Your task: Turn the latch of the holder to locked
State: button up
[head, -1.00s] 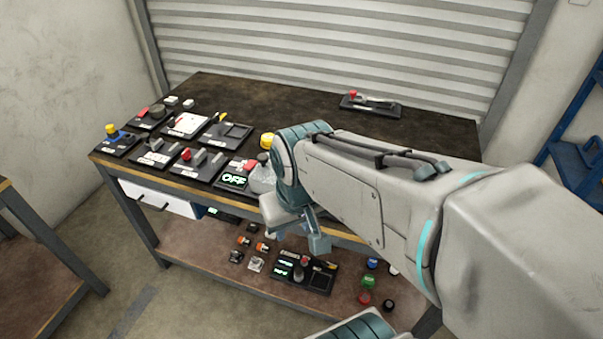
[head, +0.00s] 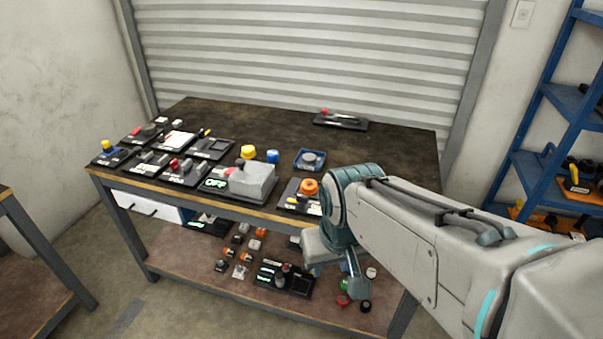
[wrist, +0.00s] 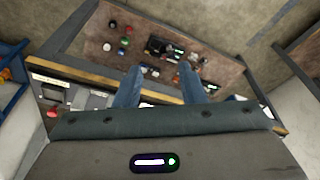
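No part is clearly readable as the latch of the holder, and the labels are too small to read. A black plate with a red-tipped lever (head: 341,119) lies alone at the back right of the table in the head view; I cannot tell if this is the holder. My gripper (head: 338,278) hangs in front of the table's right part, near the front edge and above the lower shelf, touching nothing that I can see. In the wrist view my gripper (wrist: 159,86) has its two blue fingers apart with nothing between them.
Several control panels (head: 183,170) crowd the tabletop's left. A grey box (head: 252,182), a blue-framed plate (head: 310,159) and an orange knob (head: 309,186) stand right of them. The lower shelf (head: 180,255) holds small parts. A blue rack (head: 545,105) stands right. The table's back middle is clear.

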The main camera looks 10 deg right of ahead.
aim_at(302, 200)
jog(key=z, duration=0.05)
jog(key=i, duration=0.5)
jog(key=z, duration=1.3)
jog(key=k, duration=0.65)
jog(key=u, duration=0.9)
jog(key=i, duration=0.5)
